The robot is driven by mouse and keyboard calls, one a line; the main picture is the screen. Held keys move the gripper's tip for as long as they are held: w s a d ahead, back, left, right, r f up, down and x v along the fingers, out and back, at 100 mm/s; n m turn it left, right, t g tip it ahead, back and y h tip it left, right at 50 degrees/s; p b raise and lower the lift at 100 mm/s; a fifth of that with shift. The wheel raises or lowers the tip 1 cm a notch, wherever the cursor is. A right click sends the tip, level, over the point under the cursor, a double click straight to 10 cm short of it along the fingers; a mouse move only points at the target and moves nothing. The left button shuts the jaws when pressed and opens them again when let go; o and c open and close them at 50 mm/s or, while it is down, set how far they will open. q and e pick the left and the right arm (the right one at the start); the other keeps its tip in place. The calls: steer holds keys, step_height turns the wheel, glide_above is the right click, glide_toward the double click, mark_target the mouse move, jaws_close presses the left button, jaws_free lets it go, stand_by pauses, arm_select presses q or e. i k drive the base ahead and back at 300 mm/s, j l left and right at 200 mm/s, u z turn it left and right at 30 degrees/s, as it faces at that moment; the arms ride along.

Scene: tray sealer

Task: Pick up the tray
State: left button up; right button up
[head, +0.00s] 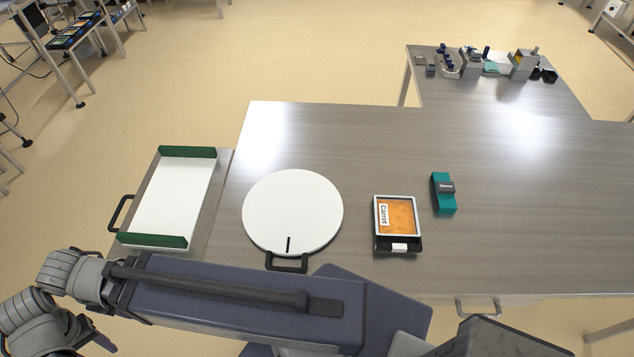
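A small tray (405,216) with an orange filling and a white label reading "Carrot" sits on the grey table, right of centre. Its light rim rests on a black base (385,245) with a white tab at the front. A larger white tray-like panel (172,200) with green bars at its far and near ends lies at the left, with a black handle on its left side. Neither of my grippers shows; only links of my arm cross the bottom of the head view.
A round white disc (293,211) with a black handle lies between the panel and the small tray. A teal device (443,194) lies right of the small tray. Several parts stand on the back-right table (445,97). The table's right side is clear.

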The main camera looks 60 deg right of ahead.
mark_target(395, 218)
steer(key=z, duration=3)
steer(key=k+l+u, duration=0.15)
steer(key=u, duration=0.2)
steer(key=k+l+u, duration=0.15)
steer(key=u, duration=0.2)
steer(key=k+l, duration=0.05)
steer(key=l, duration=0.05)
